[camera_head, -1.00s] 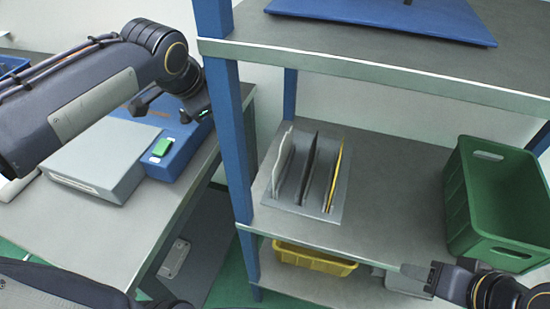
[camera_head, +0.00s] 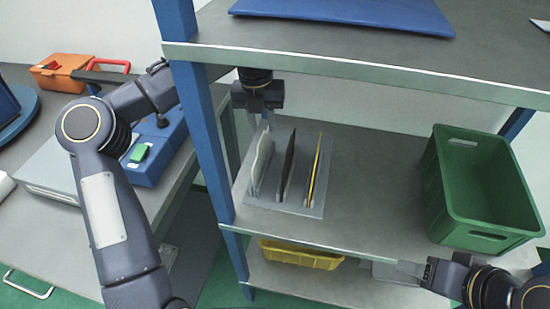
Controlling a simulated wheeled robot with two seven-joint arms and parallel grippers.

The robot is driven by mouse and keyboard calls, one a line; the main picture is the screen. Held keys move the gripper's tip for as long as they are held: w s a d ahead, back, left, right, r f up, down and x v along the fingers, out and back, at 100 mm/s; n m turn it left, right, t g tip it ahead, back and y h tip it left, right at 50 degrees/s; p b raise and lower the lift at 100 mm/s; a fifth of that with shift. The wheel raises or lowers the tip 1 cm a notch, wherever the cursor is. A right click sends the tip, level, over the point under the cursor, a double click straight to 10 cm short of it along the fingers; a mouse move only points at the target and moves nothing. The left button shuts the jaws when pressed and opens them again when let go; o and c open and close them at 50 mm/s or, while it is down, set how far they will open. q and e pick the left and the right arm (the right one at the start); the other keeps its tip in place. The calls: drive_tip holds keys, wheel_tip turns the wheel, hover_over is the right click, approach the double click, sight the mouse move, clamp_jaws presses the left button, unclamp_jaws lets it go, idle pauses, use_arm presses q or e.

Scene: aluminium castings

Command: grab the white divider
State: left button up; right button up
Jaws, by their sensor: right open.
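The white divider (camera_head: 261,160) stands upright at the left of a grey rack (camera_head: 309,210) on the middle shelf, beside a black divider (camera_head: 287,165) and a yellow divider (camera_head: 314,165). My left gripper (camera_head: 261,120) points down just above the far upper end of the white divider. Its fingertips are small and partly merge with the background, so I cannot tell its opening or whether it touches the divider. My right gripper (camera_head: 425,270) is open and empty at the lower right, by the shelf's front edge.
A green crate (camera_head: 485,205) stands on the right of the shelf. A blue post (camera_head: 196,130) and the upper shelf (camera_head: 350,72) frame the space around my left arm. A yellow bin (camera_head: 301,255) is below. The shelf between rack and crate is clear.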

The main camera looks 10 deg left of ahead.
sight(262, 145)
use_arm(q)
drive_tip(key=shift+s+a+m+y, duration=0.1)
drive_tip(key=shift+s+m+y, duration=0.2)
drive_tip(key=shift+s+m, duration=0.1)
drive_tip(key=shift+f, duration=0.2)
wheel_tip(262, 145, down, 7)
drive_tip(key=shift+s+b, duration=0.15)
drive_tip(key=shift+b, duration=0.5)
clamp_jaws()
